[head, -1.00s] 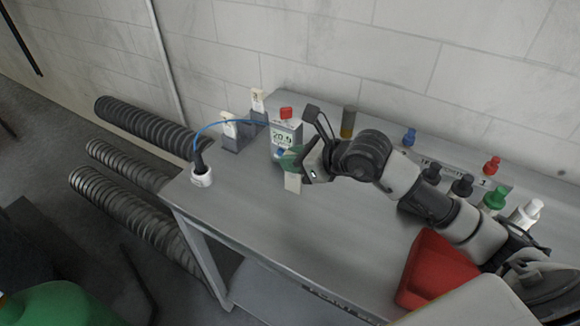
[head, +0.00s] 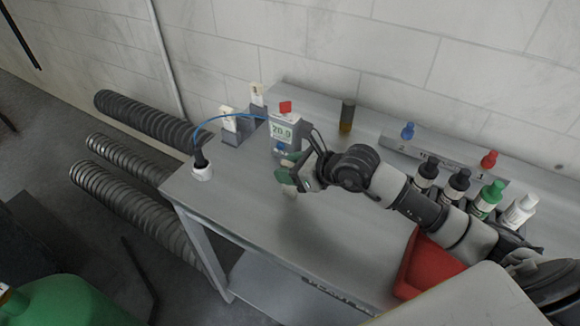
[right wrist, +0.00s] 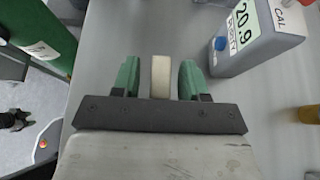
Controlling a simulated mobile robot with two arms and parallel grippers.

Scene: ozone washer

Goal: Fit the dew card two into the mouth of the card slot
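My right gripper (head: 287,169) is low over the bench in front of the meter. In the right wrist view its two green fingers (right wrist: 159,80) stand apart, with a narrow cream card (right wrist: 160,77) between them. A gap shows on each side of the card, so the fingers do not grip it. The card's lower end is hidden, and I cannot tell what it rests on. In the head view, two other cream cards stand upright in grey holders, a nearer one (head: 229,119) and a farther one (head: 256,94). I cannot tell which part is the card slot. My left gripper is not in view.
The grey meter (head: 284,133) reads 20.9, and a blue cable runs to a white socket (head: 202,172). Several bottles (head: 487,200) and a red bin (head: 428,262) are at the right. A dark and amber cylinder (head: 347,117) stands behind. The bench's left front is clear.

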